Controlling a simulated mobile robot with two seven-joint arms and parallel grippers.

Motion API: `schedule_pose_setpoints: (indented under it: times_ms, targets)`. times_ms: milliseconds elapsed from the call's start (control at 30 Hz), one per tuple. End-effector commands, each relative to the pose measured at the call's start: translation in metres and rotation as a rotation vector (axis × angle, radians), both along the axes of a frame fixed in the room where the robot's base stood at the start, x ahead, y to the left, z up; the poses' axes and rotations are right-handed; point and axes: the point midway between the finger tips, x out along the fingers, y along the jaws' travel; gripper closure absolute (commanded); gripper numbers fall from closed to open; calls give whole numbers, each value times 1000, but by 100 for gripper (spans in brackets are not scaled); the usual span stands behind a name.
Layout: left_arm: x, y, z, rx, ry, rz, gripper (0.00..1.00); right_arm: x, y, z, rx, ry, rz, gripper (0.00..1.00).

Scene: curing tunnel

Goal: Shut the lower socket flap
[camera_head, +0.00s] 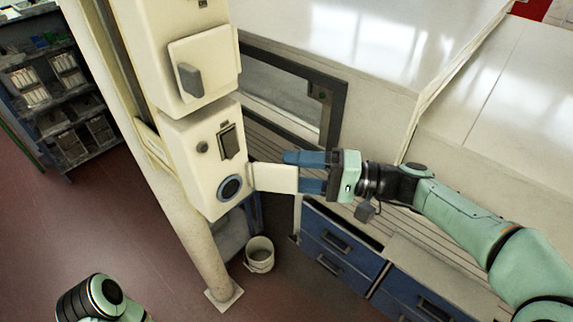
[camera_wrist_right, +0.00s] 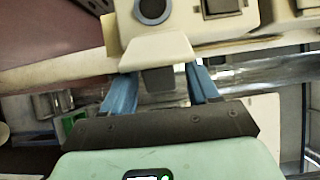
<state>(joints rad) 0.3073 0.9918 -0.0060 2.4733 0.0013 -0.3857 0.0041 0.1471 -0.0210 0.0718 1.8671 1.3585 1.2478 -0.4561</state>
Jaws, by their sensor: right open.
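The lower socket box (camera_head: 199,165) is cream and hangs on a post. Its round dark socket (camera_head: 230,187) is uncovered. The cream lower socket flap (camera_head: 273,178) stands open, sticking out to the right from the box. In the right wrist view the flap (camera_wrist_right: 150,50) lies just ahead of the fingers, below the round socket (camera_wrist_right: 153,9). My right gripper (camera_head: 296,172) is open, its blue fingers around the flap's outer end. It also shows in the right wrist view (camera_wrist_right: 160,82); I cannot tell whether it touches the flap. My left gripper is out of view.
An upper box with a cream cover (camera_head: 205,65) and grey handle sits above. A white bucket (camera_head: 259,254) stands on the floor. Blue drawers (camera_head: 335,240) and a slatted conveyor lie under my right arm. A shelf rack (camera_head: 65,95) stands at the left.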

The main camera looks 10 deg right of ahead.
Motion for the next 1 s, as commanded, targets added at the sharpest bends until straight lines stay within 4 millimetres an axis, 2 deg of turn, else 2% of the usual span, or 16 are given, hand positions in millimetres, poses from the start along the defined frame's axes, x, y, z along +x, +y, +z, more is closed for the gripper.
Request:
schedule_pose_setpoints:
  times_ms: [100, 200, 500, 533, 567, 700, 1000]
  targets:
    - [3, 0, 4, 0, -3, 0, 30, 5, 14, 1, 2, 2, 2, 40]
    - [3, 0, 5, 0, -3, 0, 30, 7, 19, 0, 0, 1, 0, 40]
    - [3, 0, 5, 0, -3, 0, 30, 8, 22, -1, 0, 0, -1, 40]
    - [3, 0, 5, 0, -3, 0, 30, 8, 22, -1, 0, 0, -1, 44]
    - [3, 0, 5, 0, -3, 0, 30, 8, 22, -1, 0, 0, -1, 53]
    - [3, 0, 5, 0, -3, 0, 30, 8, 21, -1, 0, 0, -1, 99]
    - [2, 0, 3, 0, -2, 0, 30, 8, 24, -1, 0, 0, 0, 100]
